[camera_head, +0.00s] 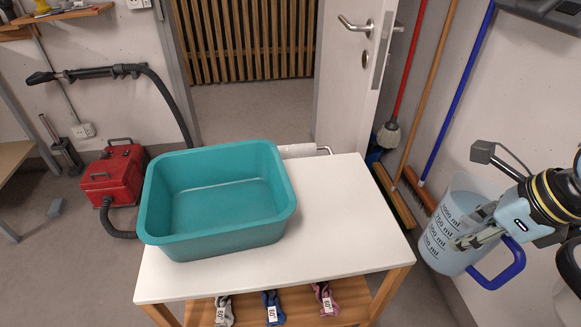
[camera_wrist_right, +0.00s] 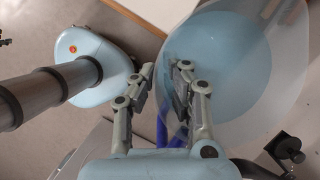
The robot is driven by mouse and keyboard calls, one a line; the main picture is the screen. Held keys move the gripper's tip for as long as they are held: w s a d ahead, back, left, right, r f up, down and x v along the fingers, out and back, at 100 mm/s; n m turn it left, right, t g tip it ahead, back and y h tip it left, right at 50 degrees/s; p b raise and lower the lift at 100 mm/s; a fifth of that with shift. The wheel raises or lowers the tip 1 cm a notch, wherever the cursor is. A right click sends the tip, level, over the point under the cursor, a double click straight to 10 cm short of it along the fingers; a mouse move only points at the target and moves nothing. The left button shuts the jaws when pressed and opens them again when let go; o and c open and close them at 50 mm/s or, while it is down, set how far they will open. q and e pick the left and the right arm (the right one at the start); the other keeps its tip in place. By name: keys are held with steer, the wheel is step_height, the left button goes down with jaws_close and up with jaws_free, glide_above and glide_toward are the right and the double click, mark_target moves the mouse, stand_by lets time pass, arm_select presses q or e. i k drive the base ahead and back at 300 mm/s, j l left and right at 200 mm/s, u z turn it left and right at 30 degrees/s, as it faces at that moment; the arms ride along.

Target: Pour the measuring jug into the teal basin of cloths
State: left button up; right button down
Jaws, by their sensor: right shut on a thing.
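The measuring jug (camera_head: 451,232) is translucent, with dark ml marks and a blue handle (camera_head: 500,268). It is off the right side of the table, roughly upright with a slight tilt. My right gripper (camera_head: 476,238) is shut on it near the handle side. In the right wrist view the jug (camera_wrist_right: 240,62) lies to the right of the fingers (camera_wrist_right: 165,82), with pale blue inside it. The teal basin (camera_head: 218,240) stands on the left part of the table, and its visible inside looks empty. My left gripper is not in view.
The white tabletop (camera_head: 340,215) is clear right of the basin. Several small tagged cloth bundles (camera_head: 272,306) lie on the wooden shelf below. A red vacuum (camera_head: 113,172) is at left. Brooms and mops (camera_head: 432,95) lean behind the jug, beside the open door (camera_head: 345,80).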

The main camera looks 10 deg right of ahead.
mark_target(199, 202)
steer(key=k+j, duration=0.1)
steer(key=j, duration=0.3)
steer(key=k+j, duration=0.15)
steer(key=j, duration=0.25)
steer(key=k+j, duration=0.1)
steer(key=j, duration=0.3)
steer(key=k+j, duration=0.1)
steer(key=j, duration=0.3)
steer(key=j+z, duration=0.1)
steer(key=j, duration=0.65)
